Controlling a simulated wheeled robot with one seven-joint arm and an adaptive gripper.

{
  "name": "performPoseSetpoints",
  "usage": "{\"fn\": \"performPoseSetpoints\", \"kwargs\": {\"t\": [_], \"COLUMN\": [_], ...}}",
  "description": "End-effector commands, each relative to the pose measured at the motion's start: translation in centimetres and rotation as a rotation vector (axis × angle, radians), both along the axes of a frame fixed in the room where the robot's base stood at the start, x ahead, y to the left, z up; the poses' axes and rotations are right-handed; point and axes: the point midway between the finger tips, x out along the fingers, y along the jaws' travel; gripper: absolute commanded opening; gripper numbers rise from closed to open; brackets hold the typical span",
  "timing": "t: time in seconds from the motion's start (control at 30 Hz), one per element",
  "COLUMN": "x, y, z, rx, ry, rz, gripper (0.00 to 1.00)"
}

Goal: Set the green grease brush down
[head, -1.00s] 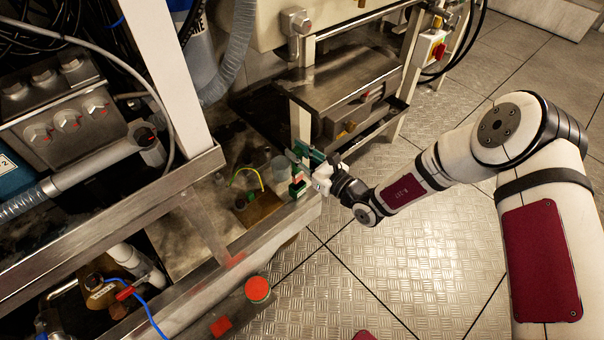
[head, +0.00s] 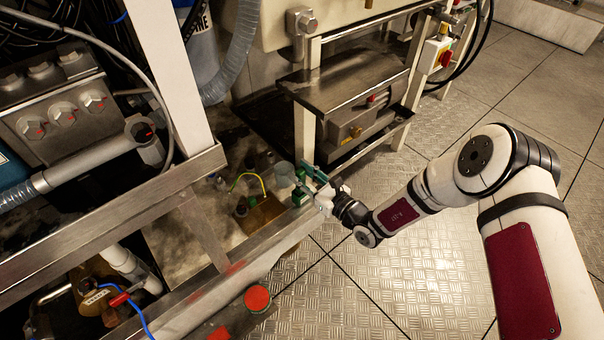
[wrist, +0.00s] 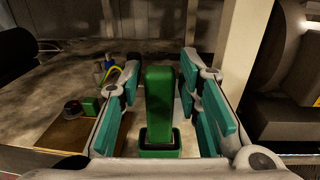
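The green grease brush (wrist: 159,108) stands upright between my fingers in the wrist view, with a green block-like top above a wider green and dark lower part. A narrow gap shows on each side between it and the teal finger pads. In the head view the brush (head: 299,197) is on the edge of the steel bench, partly hidden by my fingers. My gripper (wrist: 162,108) is open around it; it also shows in the head view (head: 309,187). The brush's underside is hidden, though it appears to rest on the bench ledge.
A clear cup-like container (head: 284,174) stands just behind the brush. A brown board (head: 264,214) with small parts and a yellow wire (head: 247,176) lie to the left. A pale upright post (wrist: 243,65) rises close to the right finger. Open floor (head: 400,270) lies in front.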

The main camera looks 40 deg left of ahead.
Motion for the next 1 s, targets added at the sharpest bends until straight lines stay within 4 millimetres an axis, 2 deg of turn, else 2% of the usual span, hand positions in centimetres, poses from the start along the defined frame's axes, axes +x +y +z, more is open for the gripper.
{"fn": "performPoseSetpoints", "kwargs": {"t": [0.4, 0.57, 0.8, 1.0], "x": [0.0, 0.1, 0.1, -0.1], "y": [0.0, -2.5, -7.6, -10.7], "z": [0.5, 0.4, 0.5, 0.5], "rx": [0.0, -0.003, -0.002, -0.002], "ry": [-0.001, 0.002, 0.001, 0.001], "rz": [0.0, -0.004, -0.004, -0.002], "gripper": [0.4, 0.4, 0.4, 0.4]}}
